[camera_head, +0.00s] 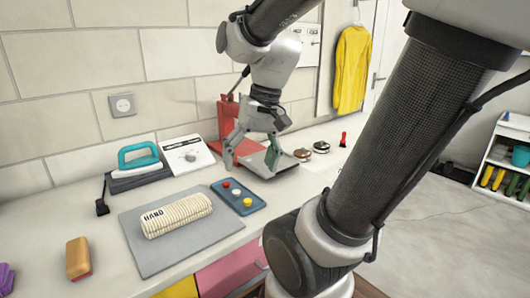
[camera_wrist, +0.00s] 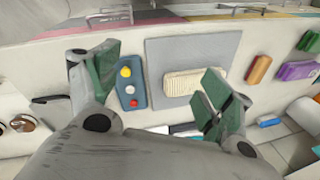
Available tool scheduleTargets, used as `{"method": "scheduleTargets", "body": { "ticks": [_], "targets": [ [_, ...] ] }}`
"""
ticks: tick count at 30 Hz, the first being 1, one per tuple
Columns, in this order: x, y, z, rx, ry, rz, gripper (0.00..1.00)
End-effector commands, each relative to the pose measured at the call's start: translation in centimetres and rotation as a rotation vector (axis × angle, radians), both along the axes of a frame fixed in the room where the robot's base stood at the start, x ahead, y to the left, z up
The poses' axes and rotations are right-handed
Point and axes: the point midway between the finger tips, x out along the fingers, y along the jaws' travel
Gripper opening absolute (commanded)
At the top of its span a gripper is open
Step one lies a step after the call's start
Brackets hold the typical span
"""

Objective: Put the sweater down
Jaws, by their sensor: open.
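A cream, ribbed, folded bundle that looks like the sweater (camera_head: 177,214) lies on a flat grey mat (camera_head: 150,258), with dark lettering reading HAND on its side. In the wrist view the bundle (camera_wrist: 196,82) lies on the grey mat (camera_wrist: 205,45), partly beside the right finger in the picture. My gripper (camera_head: 250,158) is open and empty, behind and to the right of the bundle, apart from it. Its two green-padded fingers stand wide apart in the wrist view (camera_wrist: 158,90). A yellow garment (camera_head: 351,70) hangs on the wall at the back.
A blue panel with coloured buttons (camera_head: 238,196) lies beside the mat. A teal-handled iron (camera_head: 138,160), a white box with a dial (camera_head: 186,154) and a red stand (camera_head: 226,112) are behind. An orange block (camera_head: 78,258) lies at front left.

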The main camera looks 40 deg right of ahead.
Motion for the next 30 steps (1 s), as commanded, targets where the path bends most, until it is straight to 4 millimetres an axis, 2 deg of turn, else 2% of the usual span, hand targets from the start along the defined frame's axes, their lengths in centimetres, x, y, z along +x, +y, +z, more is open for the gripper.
{"method": "scheduleTargets", "body": {
  "ticks": [3, 9, 30],
  "targets": [
    [-1.7, -1.1, 1.2, -0.134, -0.147, 0.157, 0.8],
    [-2.8, -2.2, 2.2, -0.253, -0.264, 0.287, 0.8],
    [-2.8, -2.3, 2.3, -0.263, -0.273, 0.297, 0.8]
  ]
}}
